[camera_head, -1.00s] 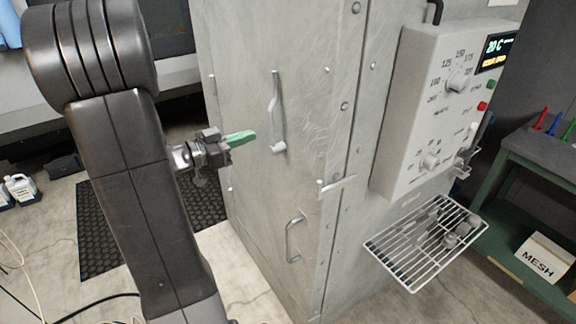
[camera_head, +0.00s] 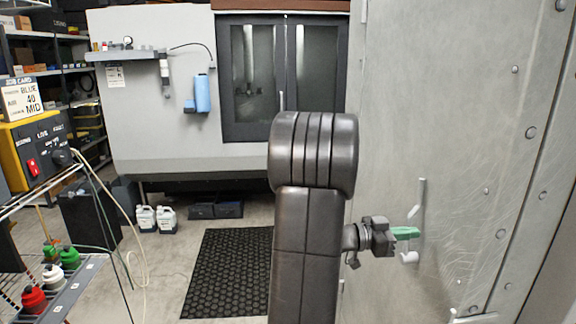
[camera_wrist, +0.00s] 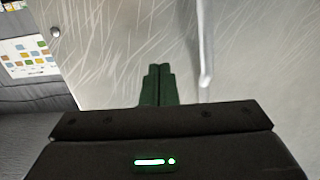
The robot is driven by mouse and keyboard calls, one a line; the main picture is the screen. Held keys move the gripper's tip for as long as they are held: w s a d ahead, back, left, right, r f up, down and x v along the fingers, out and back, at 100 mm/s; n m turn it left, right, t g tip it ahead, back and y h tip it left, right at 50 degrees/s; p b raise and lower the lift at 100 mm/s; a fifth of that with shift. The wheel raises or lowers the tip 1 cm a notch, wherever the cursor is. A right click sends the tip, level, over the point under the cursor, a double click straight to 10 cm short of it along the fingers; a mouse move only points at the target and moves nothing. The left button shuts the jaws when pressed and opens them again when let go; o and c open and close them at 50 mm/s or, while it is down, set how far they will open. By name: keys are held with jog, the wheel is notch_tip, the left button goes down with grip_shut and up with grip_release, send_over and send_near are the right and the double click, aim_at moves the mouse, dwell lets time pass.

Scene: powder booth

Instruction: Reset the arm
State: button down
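My gripper (camera_head: 406,233) has green fingers and is beside the upper handle (camera_head: 416,215) of the large grey metal cabinet (camera_head: 480,120) in the head view. In the wrist view the green fingers (camera_wrist: 158,86) lie together with no gap seen and nothing between them. The silver handle (camera_wrist: 205,50) stands just right of the fingers there, apart from them in the picture. My dark arm rises in the middle of the head view and hides part of the floor and the booth behind.
A black rubber mat (camera_head: 228,270) lies on the floor left of my arm. A wire rack with colored bottles (camera_head: 70,258) and a yellow box (camera_head: 38,150) are at left. A job card (camera_head: 22,98) reads BLUE, 40, MID.

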jog(key=shift+w+d, duration=0.25)
jog(key=shift+d, duration=0.55)
jog(key=s+a, duration=0.3)
jog(key=a, duration=0.7)
jog(key=w+d, duration=0.1)
jog(key=d, duration=0.2)
jog(key=w+d, duration=0.1)
jog(key=d, duration=0.3)
jog(key=w+d, duration=0.1)
jog(key=d, duration=0.2)
jog(key=shift+d, duration=0.25)
jog(key=s+f, duration=0.4)
jog(key=s, duration=0.1)
jog(key=shift+a+f, duration=0.1)
jog(key=shift+f, duration=0.05)
notch_tip(320, 180, down, 10)
jog(key=b, duration=0.6)
jog(key=shift+f, duration=0.25)
jog(key=shift+w+r, duration=0.1)
